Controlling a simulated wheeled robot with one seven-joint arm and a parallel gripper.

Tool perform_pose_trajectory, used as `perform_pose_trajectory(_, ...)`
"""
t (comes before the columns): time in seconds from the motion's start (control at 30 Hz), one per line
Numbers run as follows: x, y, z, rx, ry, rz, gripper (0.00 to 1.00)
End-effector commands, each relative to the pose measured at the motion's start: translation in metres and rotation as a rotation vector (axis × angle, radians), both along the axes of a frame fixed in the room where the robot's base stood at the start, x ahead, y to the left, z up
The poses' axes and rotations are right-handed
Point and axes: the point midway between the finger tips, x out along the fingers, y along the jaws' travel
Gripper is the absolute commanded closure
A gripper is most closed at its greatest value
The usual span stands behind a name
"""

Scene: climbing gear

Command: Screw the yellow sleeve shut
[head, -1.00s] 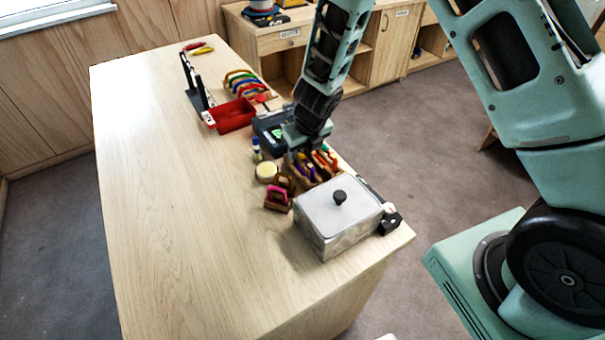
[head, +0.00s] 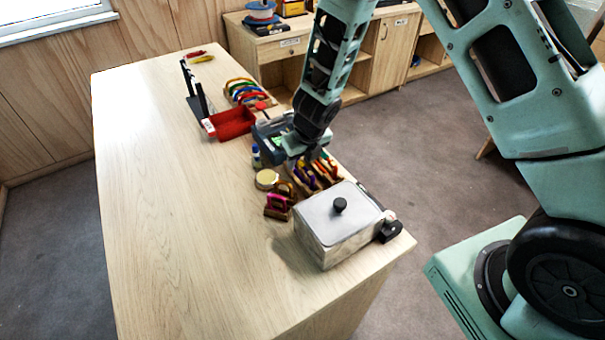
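Several coloured carabiners (head: 318,174), with orange, yellow and purple parts, stand in a wooden rack behind the metal box. Their sleeves are too small to make out, so I cannot tell which one has the yellow sleeve or whether it is open. My gripper (head: 304,158) points down at the back of this rack, close over the carabiners. Its fingertips are small, dark and partly lost against the gear. I cannot tell whether they touch or hold anything. A pink piece (head: 277,201) stands in a small brown holder to the left of the rack.
A metal box (head: 330,243) with a knobbed lid stands near the front right corner. A round tan tin (head: 266,179), a small bottle (head: 256,156), a dark case (head: 268,130), a red tray (head: 231,122) and another coloured rack (head: 244,92) line the right side. The table's left half is clear.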

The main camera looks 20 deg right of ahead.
Motion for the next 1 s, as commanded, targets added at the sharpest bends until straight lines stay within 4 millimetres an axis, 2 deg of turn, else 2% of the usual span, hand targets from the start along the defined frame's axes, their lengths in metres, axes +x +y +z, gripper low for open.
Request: perform_pose_trajectory(1.0,-0.004,0.019,0.000,0.000,0.000,0.000,0.60)
